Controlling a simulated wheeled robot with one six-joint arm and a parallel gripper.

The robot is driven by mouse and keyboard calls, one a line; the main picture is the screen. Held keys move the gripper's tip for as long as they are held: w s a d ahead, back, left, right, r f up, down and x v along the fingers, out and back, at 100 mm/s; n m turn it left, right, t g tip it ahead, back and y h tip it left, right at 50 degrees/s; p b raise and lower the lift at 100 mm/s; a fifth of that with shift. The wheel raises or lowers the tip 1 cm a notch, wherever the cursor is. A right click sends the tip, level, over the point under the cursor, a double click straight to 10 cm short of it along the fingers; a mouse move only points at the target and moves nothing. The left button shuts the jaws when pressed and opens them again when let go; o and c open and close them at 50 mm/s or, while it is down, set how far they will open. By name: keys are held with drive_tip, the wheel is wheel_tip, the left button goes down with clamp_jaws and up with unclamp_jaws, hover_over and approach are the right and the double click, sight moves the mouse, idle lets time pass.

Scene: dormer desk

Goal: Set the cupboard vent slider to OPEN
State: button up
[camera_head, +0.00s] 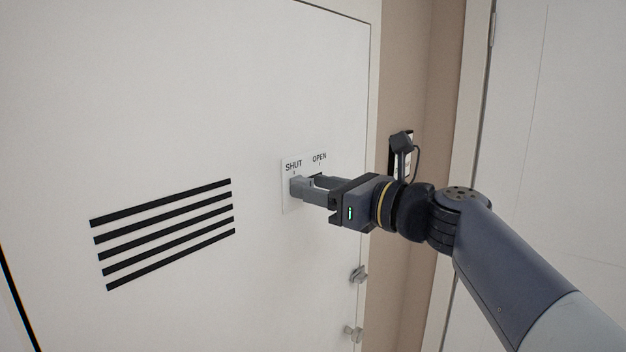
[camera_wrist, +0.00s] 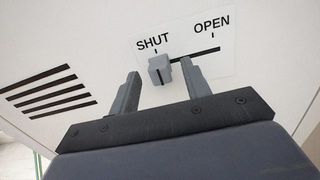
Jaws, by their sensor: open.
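The vent slider plate (camera_wrist: 225,64) is a white label on the cupboard door, marked SHUT at left and OPEN at right, with a dark slot between. In the wrist view the grey slider knob (camera_wrist: 160,69) sits at the slot's left end, under SHUT. My gripper (camera_wrist: 159,82) is open, one finger to each side of the knob, with gaps seeming to show between. In the head view my gripper (camera_head: 308,185) reaches the plate (camera_head: 287,200) from the right. It hides the knob and most of the slot there.
Black vent slots (camera_head: 165,235) cross the white cupboard door (camera_head: 180,90) left of the plate. Two small metal catches (camera_head: 357,273) sit at the door's right edge, below my gripper. A beige wall strip and another white door (camera_head: 560,130) stand to the right, behind my arm.

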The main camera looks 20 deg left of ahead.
drive_tip(key=shift+w+a, duration=0.25)
drive_tip(key=shift+a, duration=0.3)
clamp_jaws()
